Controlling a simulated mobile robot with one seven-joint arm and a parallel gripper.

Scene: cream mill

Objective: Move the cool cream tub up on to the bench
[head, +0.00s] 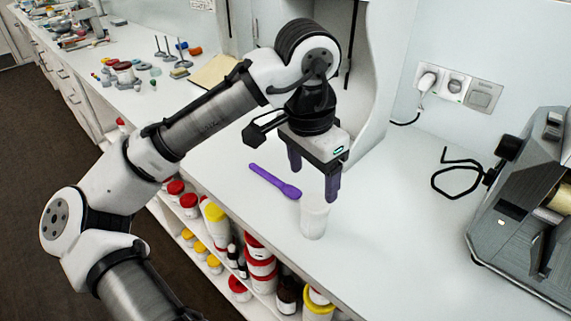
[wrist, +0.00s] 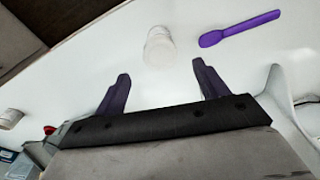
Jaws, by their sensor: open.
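A white, lidless-looking tub (head: 314,217) stands upright on the white bench top (head: 400,240), near the front edge. It also shows in the wrist view (wrist: 158,48), just beyond my fingertips. My gripper (head: 314,178) has purple fingers, spread apart with nothing between them, and is above and beside the tub. The right finger overlaps the tub's rim in the head view; I cannot tell whether they touch. The wrist view shows the gripper (wrist: 161,70) open, with the tub ahead of the gap. No label shows that this is the cool cream tub.
A purple spatula (head: 275,181) lies left of the tub. Several red- and yellow-lidded containers (head: 260,262) fill the shelf below the bench edge. A grey machine (head: 520,215) stands at the right, with a black cable loop beside it. Bench between tub and machine is clear.

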